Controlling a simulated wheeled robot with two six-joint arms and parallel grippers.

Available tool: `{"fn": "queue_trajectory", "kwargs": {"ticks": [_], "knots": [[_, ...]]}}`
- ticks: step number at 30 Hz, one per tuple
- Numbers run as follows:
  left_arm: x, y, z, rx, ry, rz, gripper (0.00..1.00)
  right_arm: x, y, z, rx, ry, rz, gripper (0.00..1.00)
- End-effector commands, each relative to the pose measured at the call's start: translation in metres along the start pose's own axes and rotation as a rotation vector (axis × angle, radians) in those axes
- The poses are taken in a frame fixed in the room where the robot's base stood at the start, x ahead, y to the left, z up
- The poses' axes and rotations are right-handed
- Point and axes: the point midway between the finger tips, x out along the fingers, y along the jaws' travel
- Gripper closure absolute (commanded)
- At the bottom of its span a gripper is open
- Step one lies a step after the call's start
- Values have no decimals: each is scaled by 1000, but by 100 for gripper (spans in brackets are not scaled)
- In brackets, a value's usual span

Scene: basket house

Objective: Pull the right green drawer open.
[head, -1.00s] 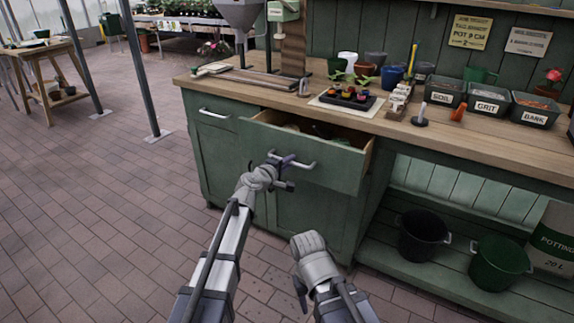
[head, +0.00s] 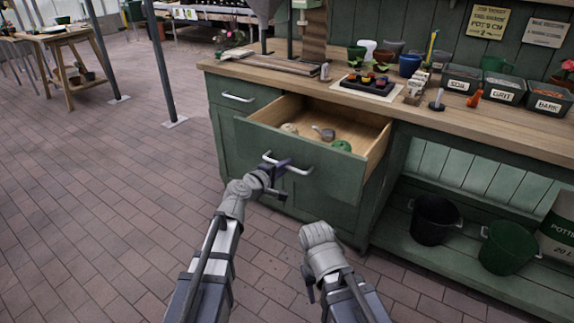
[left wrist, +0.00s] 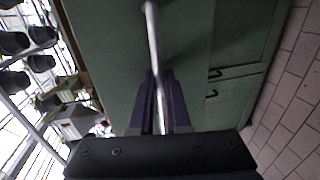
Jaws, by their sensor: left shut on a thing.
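The right green drawer (head: 312,160) is pulled well out from the bench. Its wooden inside shows a round tan thing, a small metal pot-like thing and a green round thing. My left gripper (head: 276,172) is shut on the left part of the drawer's metal bar handle (head: 300,167). In the left wrist view the handle (left wrist: 152,40) runs between the two dark fingers (left wrist: 160,100). My right gripper (head: 308,284) hangs low in front of the bench, apart from the drawer; its fingers are too unclear to tell open from shut.
A second, closed drawer (head: 237,97) is to the left. Cupboard doors lie below. The worktop (head: 420,112) carries pots, a seed tray (head: 367,84) and labelled bins. Buckets (head: 434,220) stand on the low shelf at right. The brick floor at left is clear.

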Motion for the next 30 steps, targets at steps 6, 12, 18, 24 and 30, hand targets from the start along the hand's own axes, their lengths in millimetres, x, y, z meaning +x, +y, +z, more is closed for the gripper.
{"fn": "queue_trajectory", "kwargs": {"ticks": [6,12,18,24,30], "knots": [[1,0,0,0,0,0,74,0,0,0,0,0,0,50],[1,0,0,0,0,0,55,0,0,0,0,0,0,50],[0,0,0,0,0,0,55,0,0,0,0,0,0,50],[-10,0,0,0,1,0,55,-2,0,0,0,0,0,50],[-38,1,1,0,2,0,55,-9,1,1,0,0,-1,50]]}}
